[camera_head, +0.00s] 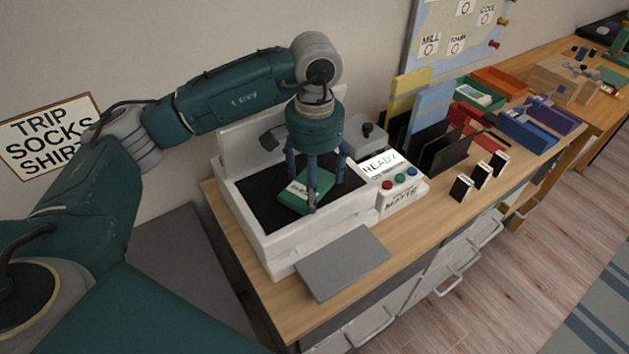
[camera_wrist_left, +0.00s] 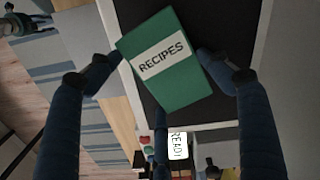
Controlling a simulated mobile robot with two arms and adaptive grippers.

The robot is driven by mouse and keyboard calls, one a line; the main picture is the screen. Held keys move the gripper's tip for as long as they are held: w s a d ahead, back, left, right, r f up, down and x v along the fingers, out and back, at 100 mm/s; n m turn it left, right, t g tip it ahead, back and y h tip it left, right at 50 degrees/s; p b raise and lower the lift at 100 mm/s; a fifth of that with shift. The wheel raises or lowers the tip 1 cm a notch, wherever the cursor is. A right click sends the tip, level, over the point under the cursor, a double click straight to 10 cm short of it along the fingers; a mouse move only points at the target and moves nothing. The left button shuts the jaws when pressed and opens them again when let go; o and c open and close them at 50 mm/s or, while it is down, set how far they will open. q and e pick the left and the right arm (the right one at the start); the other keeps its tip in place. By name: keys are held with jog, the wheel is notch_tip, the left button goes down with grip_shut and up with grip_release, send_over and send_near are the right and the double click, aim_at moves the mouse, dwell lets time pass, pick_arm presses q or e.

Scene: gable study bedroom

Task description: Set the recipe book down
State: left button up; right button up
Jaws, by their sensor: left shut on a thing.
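The green recipe book (camera_head: 322,181) has a white label reading RECIPES, which faces the left wrist view (camera_wrist_left: 166,62). My left gripper (camera_head: 313,190) is shut on the book, with its blue fingers around the edges. The book is over the black bed (camera_head: 258,197) of a white scanner-like machine (camera_head: 262,243). I cannot tell whether the book touches the bed. The book sits at an angle to the bed's edges. My right gripper is in neither view.
A control box (camera_head: 403,197) with coloured buttons and a READY screen (camera_head: 379,164) stands at the machine's right. A grey plate (camera_head: 342,262) lies in front. Black dividers (camera_head: 445,153), small white-and-black blocks (camera_head: 482,176) and coloured trays (camera_head: 527,128) stand further right on the wooden desk.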

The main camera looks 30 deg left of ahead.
pick_arm(q)
jog(key=shift+f, duration=0.25)
jog(key=o, duration=1.4)
jog(key=shift+r, duration=4.05)
